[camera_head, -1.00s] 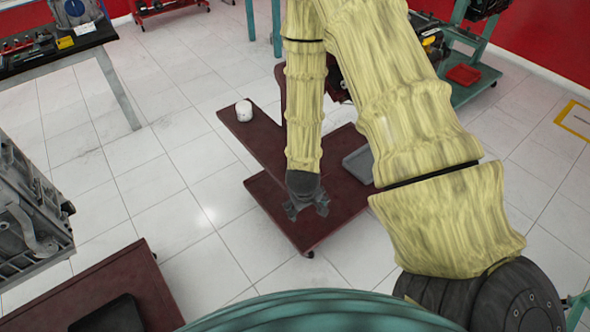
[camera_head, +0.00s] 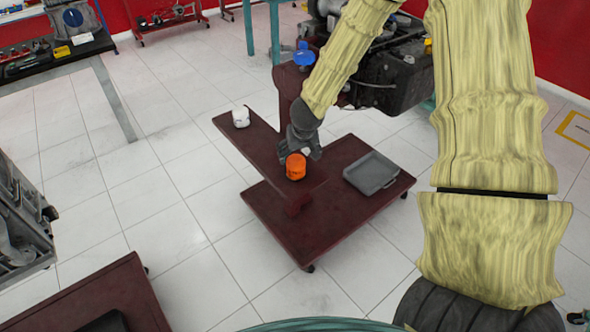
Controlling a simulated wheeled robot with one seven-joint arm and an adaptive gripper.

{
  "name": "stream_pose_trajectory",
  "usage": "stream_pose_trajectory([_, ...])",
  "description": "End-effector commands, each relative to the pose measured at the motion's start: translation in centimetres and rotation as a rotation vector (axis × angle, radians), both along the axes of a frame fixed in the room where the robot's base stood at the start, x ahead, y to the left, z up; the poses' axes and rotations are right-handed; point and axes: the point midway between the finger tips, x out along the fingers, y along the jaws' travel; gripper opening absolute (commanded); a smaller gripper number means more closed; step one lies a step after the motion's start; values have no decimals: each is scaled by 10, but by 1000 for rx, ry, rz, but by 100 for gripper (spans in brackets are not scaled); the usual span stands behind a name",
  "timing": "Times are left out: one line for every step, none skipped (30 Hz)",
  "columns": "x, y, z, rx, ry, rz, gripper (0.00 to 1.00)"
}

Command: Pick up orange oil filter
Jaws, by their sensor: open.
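The orange oil filter (camera_head: 296,166) stands on the dark red platform of the engine trainer cart (camera_head: 345,220), left of the grey tray. My gripper (camera_head: 305,148) is just behind and above the filter, at the end of my yellow-sleeved arm. Its fingers are dark and small in this view, and it is open. I cannot tell whether a finger touches the filter. The filter is not visibly lifted.
A white cylindrical filter (camera_head: 241,117) stands at the left end of the red cart arm. A grey tray (camera_head: 371,173) lies on the right of the platform. An engine (camera_head: 385,70) stands behind. Tiled floor (camera_head: 180,235) is clear on the left.

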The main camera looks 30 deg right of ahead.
Motion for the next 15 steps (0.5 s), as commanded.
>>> stream_pose_trajectory([2,-1,-8,1,1,-2,84])
stream_pose_trajectory([3,-2,-11,1,1,-1,84])
stream_pose_trajectory([5,-2,-15,0,1,0,84])
stream_pose_trajectory([6,-2,-17,0,1,0,84])
stream_pose_trajectory([7,-2,-19,1,1,0,84])
stream_pose_trajectory([8,-3,-22,1,1,0,84])
stream_pose_trajectory([9,-3,-24,1,1,-1,84])
stream_pose_trajectory([9,-4,-25,1,1,-1,84])
stream_pose_trajectory([10,-4,-27,-1,1,0,84])
stream_pose_trajectory([10,-4,-27,-1,0,0,84])
stream_pose_trajectory([10,-4,-28,-1,0,0,84])
stream_pose_trajectory([11,-4,-29,-1,0,0,84])
stream_pose_trajectory([11,-4,-30,-1,0,-1,84])
stream_pose_trajectory([12,-4,-31,-1,0,-1,84])
stream_pose_trajectory([12,-5,-34,1,0,-2,84])
